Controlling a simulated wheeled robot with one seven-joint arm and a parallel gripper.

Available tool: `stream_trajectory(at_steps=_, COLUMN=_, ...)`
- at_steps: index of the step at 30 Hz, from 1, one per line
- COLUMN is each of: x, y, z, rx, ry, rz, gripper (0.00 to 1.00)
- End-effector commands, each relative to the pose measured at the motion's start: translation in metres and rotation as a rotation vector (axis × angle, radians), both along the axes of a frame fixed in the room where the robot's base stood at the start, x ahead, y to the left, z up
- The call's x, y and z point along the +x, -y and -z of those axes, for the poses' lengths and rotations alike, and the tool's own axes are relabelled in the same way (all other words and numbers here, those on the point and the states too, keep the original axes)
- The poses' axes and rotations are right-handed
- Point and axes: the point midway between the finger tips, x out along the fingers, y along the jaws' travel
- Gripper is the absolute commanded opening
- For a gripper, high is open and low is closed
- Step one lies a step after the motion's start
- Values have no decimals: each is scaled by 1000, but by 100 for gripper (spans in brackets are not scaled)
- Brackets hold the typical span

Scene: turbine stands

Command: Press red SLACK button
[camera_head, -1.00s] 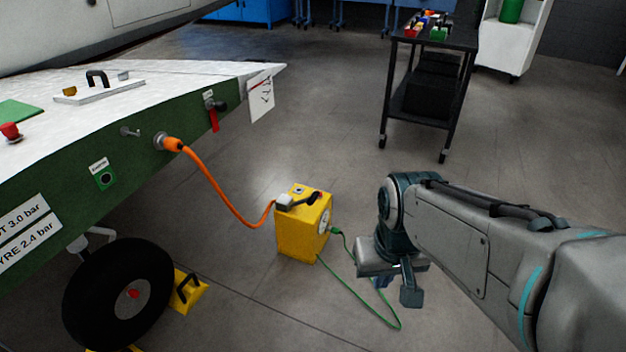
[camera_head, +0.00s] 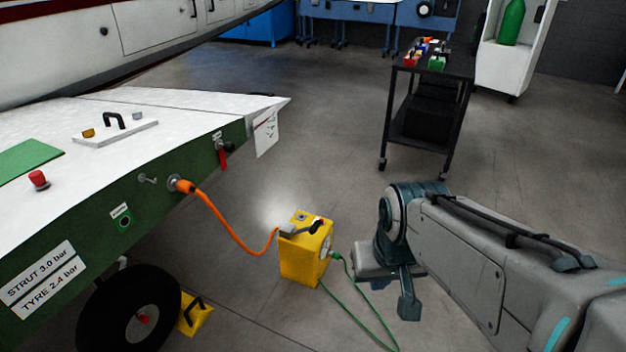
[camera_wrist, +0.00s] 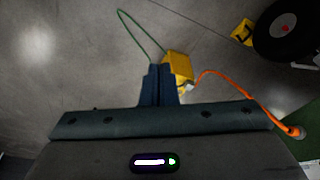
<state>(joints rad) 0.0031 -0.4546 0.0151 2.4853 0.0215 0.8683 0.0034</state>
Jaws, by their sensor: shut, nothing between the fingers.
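A red mushroom-shaped button (camera_head: 38,180) stands on the white top of the green-sided stand (camera_head: 84,245), at the far left of the head view. I cannot read any SLACK label by it. My gripper is low at the right in the head view, well apart from the button, with its fingers mostly hidden there. In the wrist view my gripper (camera_wrist: 159,68) is shut and empty, and its fingers overlap the yellow box behind. The red button does not show in the wrist view.
A yellow box (camera_head: 303,262) stands on the floor, joined to the stand by an orange hose (camera_head: 228,232); a green cable (camera_head: 360,302) trails from it. A black cart (camera_head: 420,150) stands behind.

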Motion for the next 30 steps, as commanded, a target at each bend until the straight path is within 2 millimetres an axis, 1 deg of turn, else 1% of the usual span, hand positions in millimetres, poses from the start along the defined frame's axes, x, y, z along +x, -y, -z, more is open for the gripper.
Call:
stream_trajectory(at_steps=1, x=1, y=-1, z=-34, rx=1, ry=14, rz=-1, gripper=0)
stream_trajectory(at_steps=3, x=1, y=-2, z=-55, rx=1, ry=25, rz=0, gripper=0)
stream_trajectory(at_steps=6, x=-3, y=0, z=-75, rx=-3, ry=25, rz=6, gripper=0)
stream_trajectory(at_steps=8, x=-7, y=3, z=-82, rx=-6, ry=19, rz=9, gripper=0)
stream_trajectory(at_steps=10, x=-10, y=4, z=-85, rx=-10, ry=11, rz=12, gripper=0)
stream_trajectory(at_steps=13, x=-12, y=6, z=-85, rx=-12, ry=5, rz=15, gripper=0)
stream_trajectory(at_steps=30, x=-12, y=6, z=-83, rx=-11, ry=6, rz=16, gripper=0)
